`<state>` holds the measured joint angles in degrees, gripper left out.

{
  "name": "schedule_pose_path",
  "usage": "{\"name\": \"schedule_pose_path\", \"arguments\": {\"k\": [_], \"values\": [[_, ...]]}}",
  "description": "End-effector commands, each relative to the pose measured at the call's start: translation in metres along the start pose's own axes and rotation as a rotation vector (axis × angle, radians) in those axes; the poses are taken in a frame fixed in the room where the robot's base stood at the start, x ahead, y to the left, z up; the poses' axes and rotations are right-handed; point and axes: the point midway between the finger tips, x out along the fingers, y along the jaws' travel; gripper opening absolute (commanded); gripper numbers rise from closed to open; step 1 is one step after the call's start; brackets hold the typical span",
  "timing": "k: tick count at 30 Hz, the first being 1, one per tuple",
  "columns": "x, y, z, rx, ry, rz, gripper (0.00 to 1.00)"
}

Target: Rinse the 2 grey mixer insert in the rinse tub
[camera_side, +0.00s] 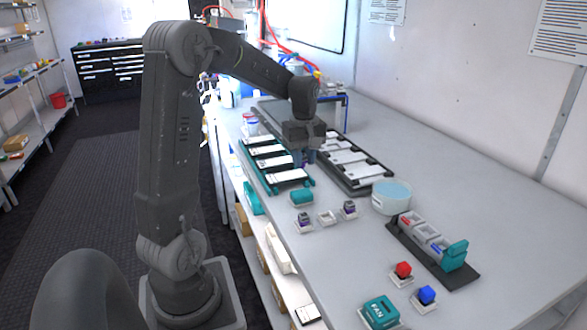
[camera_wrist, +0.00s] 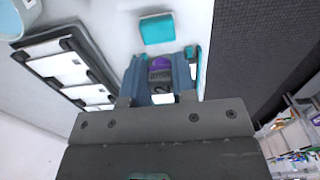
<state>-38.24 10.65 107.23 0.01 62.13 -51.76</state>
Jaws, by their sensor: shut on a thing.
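My gripper (camera_side: 304,158) is above the white-topped panels on the bench in the side view. In the wrist view my gripper (camera_wrist: 160,82) is shut on a small grey insert with a purple part (camera_wrist: 160,68), held between the blue fingers. Two similar dark grey and purple inserts sit in small white holders, one on the left (camera_side: 303,221) and one on the right (camera_side: 348,208). The white holder between them (camera_side: 327,218) looks empty. The rinse tub (camera_side: 391,203), round and pale with blue water, stands to the right, apart from my gripper.
A teal block (camera_side: 301,196) lies near the holders. Red (camera_side: 403,269) and blue (camera_side: 426,294) pieces and a teal FAN box (camera_side: 381,312) stand in front. The bench's right side is clear.

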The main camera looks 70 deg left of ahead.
Motion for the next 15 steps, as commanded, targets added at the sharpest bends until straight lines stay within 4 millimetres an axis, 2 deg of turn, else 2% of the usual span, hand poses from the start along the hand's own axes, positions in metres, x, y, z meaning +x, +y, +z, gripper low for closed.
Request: {"name": "schedule_pose_path", "arguments": {"k": [1, 3, 8, 12, 15], "values": [[-0.002, 0.022, 0.0, 0.007, 0.0, 0.0, 0.02], [-0.005, 0.049, 0.002, 0.008, 0.0, 0.0, 0.02], [-0.008, 0.109, 0.015, 0.007, -0.001, -0.001, 0.02], [-0.006, 0.157, 0.036, 0.007, -0.001, -0.002, 0.02], [-0.003, 0.186, 0.053, 0.007, -0.001, -0.003, 0.02]]}}
